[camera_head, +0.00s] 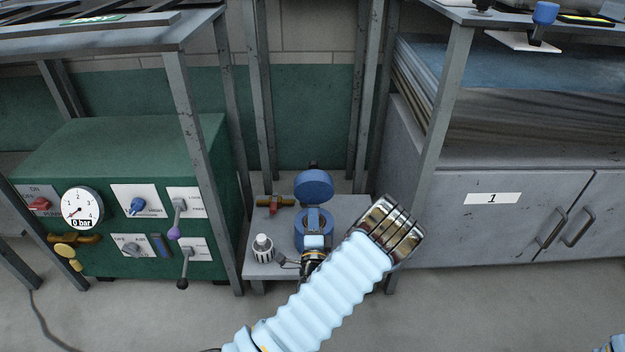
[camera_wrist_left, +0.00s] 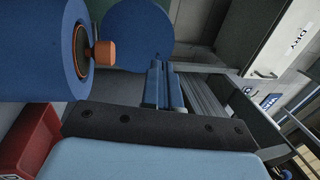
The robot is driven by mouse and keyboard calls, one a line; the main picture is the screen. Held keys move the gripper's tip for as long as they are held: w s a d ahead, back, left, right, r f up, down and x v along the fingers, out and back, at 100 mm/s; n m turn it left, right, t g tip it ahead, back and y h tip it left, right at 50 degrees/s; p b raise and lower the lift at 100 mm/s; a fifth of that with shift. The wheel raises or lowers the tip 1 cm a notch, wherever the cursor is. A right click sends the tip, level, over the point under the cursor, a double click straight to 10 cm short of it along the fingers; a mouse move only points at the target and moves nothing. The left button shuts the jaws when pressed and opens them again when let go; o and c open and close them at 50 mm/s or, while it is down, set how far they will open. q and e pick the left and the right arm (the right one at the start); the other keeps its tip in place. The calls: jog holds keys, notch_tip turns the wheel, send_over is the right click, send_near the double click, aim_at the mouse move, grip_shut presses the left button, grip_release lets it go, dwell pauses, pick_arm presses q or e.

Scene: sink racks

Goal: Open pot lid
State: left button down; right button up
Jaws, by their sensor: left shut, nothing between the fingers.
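The blue pot (camera_head: 300,233) stands on a low grey stand in the head view. Its round blue lid (camera_head: 314,187) is raised behind the pot, and the opening shows in front of it. My left gripper (camera_head: 318,228) is at the front of the pot, covering part of it. In the left wrist view, the blue fingers (camera_wrist_left: 164,85) are closed together with nothing between them. The pot (camera_wrist_left: 38,48) fills the upper left there, with an orange knob (camera_wrist_left: 104,54) on its side. The lid (camera_wrist_left: 138,36) shows as a blue disc beyond the fingers.
A white ridged knob (camera_head: 263,249) and a red-and-brass valve (camera_head: 275,203) sit left of the pot on the stand (camera_head: 350,208). A green control box (camera_head: 120,150) with levers is at left. A grey cabinet (camera_head: 480,235) and rack posts stand at right.

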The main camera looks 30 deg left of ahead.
aim_at(312, 175)
pick_arm(q)
jog(key=x, duration=1.2)
jog(key=shift+w+a+b, duration=0.2)
jog(key=shift+w+b, duration=0.1)
jog(key=shift+b, duration=0.1)
jog(key=w+g+p, duration=0.1)
jog(key=w+a+g+h+p, duration=0.1)
jog(key=shift+a+r+p, duration=0.15)
jog(key=shift+r+p, duration=0.15)
jog(key=shift+p, duration=0.1)
jog(key=shift+w+a+f+b, duration=0.25)
jog(key=shift+w+f+b, duration=0.15)
jog(key=shift+f+b, duration=0.25)
jog(key=shift+w+a+g, duration=0.1)
jog(key=shift+w+g, duration=0.1)
jog(key=shift+g, duration=0.1)
jog(key=shift+r, duration=0.15)
